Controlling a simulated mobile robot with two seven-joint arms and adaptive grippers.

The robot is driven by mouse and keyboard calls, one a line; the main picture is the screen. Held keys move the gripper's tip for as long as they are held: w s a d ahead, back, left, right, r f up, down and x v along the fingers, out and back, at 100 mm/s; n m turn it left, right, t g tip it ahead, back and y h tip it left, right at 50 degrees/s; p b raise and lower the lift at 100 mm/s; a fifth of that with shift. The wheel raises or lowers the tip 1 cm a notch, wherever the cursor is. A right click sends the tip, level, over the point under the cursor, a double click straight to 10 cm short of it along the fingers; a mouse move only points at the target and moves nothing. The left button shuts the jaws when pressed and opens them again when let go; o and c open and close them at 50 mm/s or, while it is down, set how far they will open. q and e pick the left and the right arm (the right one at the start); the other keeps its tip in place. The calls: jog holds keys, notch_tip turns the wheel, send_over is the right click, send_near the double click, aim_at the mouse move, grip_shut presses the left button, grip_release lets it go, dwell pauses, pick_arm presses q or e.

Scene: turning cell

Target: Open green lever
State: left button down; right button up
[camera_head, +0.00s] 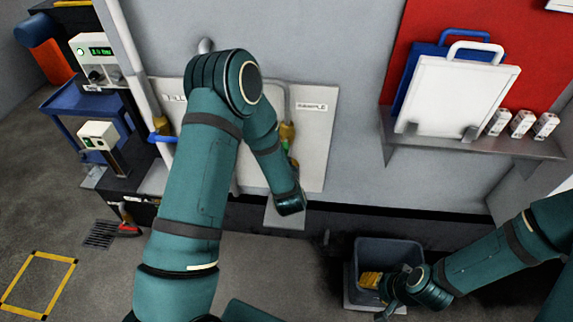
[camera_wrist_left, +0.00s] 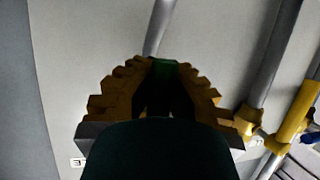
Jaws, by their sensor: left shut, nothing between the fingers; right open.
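The green lever (camera_head: 286,147) shows as a small green patch below a brass valve (camera_head: 287,131) on the wall panel, mostly hidden by my left forearm and wrist. In the left wrist view a green piece (camera_wrist_left: 163,68) sits at the tips of my left gripper (camera_wrist_left: 157,72). Its stepped fingers come together there, shut with nothing held between them. Whether the tips touch the green piece I cannot tell. My right gripper (camera_head: 388,294) is open, low at the right by a grey bin, away from the panel.
The pale panel (camera_head: 315,150) carries labels and pipes. A blue handle (camera_head: 162,138) sits on a pipe to the left. The grey bin (camera_head: 388,248) holds a yellow object (camera_head: 371,280). A shelf (camera_head: 480,146) with boards and small boxes juts out at right.

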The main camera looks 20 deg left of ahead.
pick_arm(q)
jog(key=shift+s+f, duration=0.15)
jog(key=c, duration=0.9)
grip_release()
jog(key=v, duration=1.2)
jog(key=s+d+f+m+g+h, duration=0.1)
jog(key=s+d+f+g+h, duration=0.2)
jog(key=s+f, duration=0.1)
jog(key=s+d+f+m+g+h, duration=0.1)
jog(key=s+d+f+g+h, duration=0.2)
jog(key=s+f+g, duration=0.1)
jog(key=s+d+f+m+g+h, duration=0.1)
jog(key=s+d+f+g+h, duration=0.2)
jog(key=s+f+h, duration=0.1)
jog(key=shift+s+d+f+m, duration=0.25)
jog(key=shift+f+m, duration=0.05)
jog(key=shift+f, duration=0.15)
